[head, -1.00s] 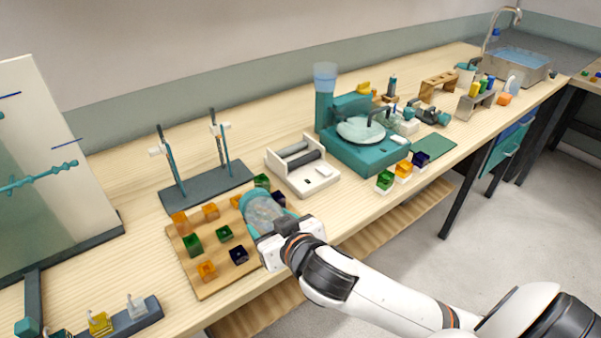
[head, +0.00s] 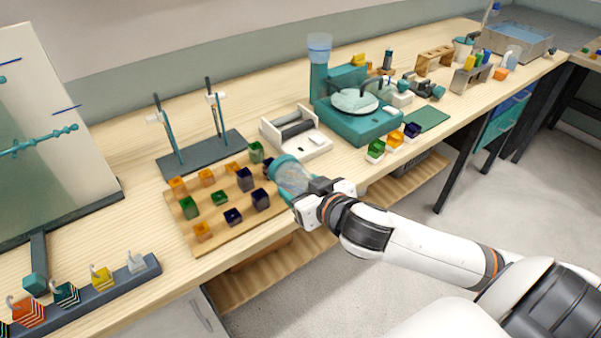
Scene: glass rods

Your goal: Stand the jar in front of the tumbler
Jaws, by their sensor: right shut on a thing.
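A clear jar (head: 291,178) with a teal end is held tilted over the right edge of the block board, in front of the tumbler as I see it. My right gripper (head: 306,197) is shut on the jar's near end. I cannot tell how high it is above the bench. What looks like the tumbler is a white base with dark rollers (head: 296,137), standing on the bench behind the jar. My left gripper is not in view.
A wooden board (head: 213,240) with several coloured blocks lies left of the jar. A dark stand (head: 205,155) with two upright rods is behind it. A teal machine (head: 365,127) stands right of the tumbler, with small coloured blocks (head: 394,140) in front. The bench's front edge is close.

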